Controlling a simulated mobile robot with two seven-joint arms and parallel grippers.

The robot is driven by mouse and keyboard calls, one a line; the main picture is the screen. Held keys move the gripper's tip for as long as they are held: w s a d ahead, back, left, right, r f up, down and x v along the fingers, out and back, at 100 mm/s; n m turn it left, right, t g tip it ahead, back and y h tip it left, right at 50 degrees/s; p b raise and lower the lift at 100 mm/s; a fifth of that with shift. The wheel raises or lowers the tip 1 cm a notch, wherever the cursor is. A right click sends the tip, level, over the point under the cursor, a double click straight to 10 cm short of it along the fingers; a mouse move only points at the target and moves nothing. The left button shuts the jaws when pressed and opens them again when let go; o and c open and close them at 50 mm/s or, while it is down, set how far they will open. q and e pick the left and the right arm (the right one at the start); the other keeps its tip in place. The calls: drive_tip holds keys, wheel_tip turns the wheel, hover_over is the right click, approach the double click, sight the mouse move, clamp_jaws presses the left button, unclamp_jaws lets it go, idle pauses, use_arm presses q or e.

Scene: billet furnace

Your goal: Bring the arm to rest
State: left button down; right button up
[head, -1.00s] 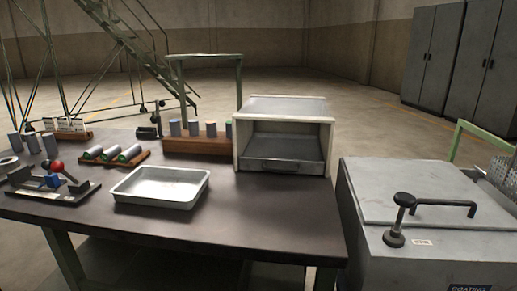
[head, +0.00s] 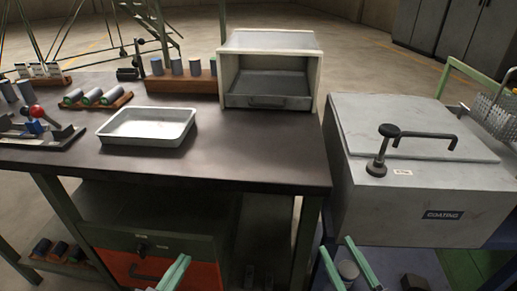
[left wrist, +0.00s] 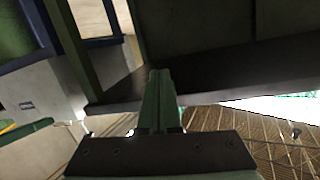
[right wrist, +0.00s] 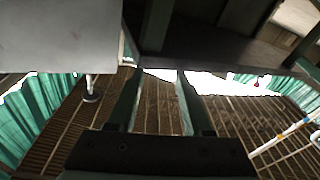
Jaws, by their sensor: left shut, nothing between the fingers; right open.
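My left gripper (head: 182,260) shows at the bottom edge of the head view, in front of the workbench (head: 255,160). Its green fingers are together with nothing between them, as the left wrist view (left wrist: 160,75) also shows. My right gripper (head: 336,245) is at the bottom of the head view, below the front of the grey coating box (head: 400,215). Its two fingers stand apart and empty in the right wrist view (right wrist: 158,75). Most of both arms is out of the head view.
The bench carries a white tray (head: 150,140), an open-fronted furnace box (head: 268,45), and racks of cylinders (head: 185,83). An orange drawer (head: 150,268) sits under the bench. A wire basket (head: 495,115) is at the right. Slatted floor lies below the right gripper.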

use_arm(q)
wheel_tip(320, 180, up, 6)
drive_tip(key=d+m+t+h, duration=0.1)
drive_tip(key=d+t+h, duration=0.1)
drive_tip(key=t, duration=0.1)
drive_tip(key=s+a+f+n+g+y+p, duration=0.2)
drive_tip(key=s+f+g+p, duration=0.4)
drive_tip(key=p, duration=1.7)
drive_tip(key=s+n+g+y, duration=0.1)
drive_tip(key=s+g, duration=0.2)
drive_tip(key=shift+s+a+f, duration=0.2)
drive_tip(key=shift+s+a, duration=0.1)
use_arm(e)
drive_tip(key=s+d+f+m+g+h, duration=0.2)
drive_tip(key=s+f+g, duration=0.4)
drive_tip(key=s+g, duration=0.3)
drive_tip(key=shift+s+d+m+h, duration=0.2)
drive_tip(key=shift+d+m+h, duration=0.05)
drive_tip(key=shift+m+h, duration=0.6)
